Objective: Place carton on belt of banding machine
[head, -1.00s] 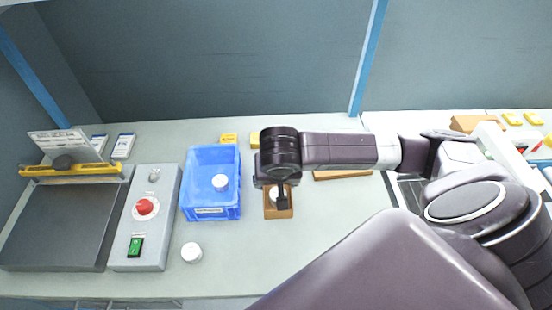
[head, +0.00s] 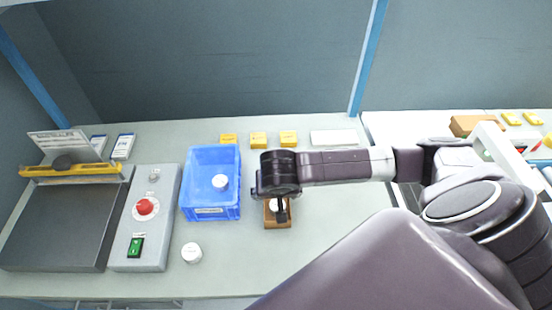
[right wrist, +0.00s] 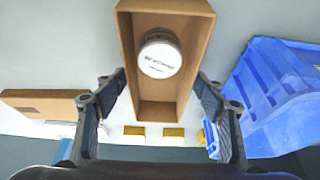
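An open brown carton (head: 270,222) is under my right gripper in the head view. The right wrist view shows the carton (right wrist: 158,108) from above, with a white round part (right wrist: 160,56) inside. My right gripper (right wrist: 160,84) has one finger along each long side of the carton and appears shut on it. In the head view the wrist hides part of this gripper (head: 279,208). My left gripper is not in view. A white arch-shaped frame (head: 497,140) stands at the far right, perhaps the banding machine; my right arm hides much of that area and no belt is clear.
A blue bin (head: 212,212) with a white round part stands left of the carton. A grey control box (head: 155,250) and dark plate (head: 60,230) lie farther left. Another white round part (head: 191,253) is on the bench. Several yellow boxes (head: 258,139) line the back.

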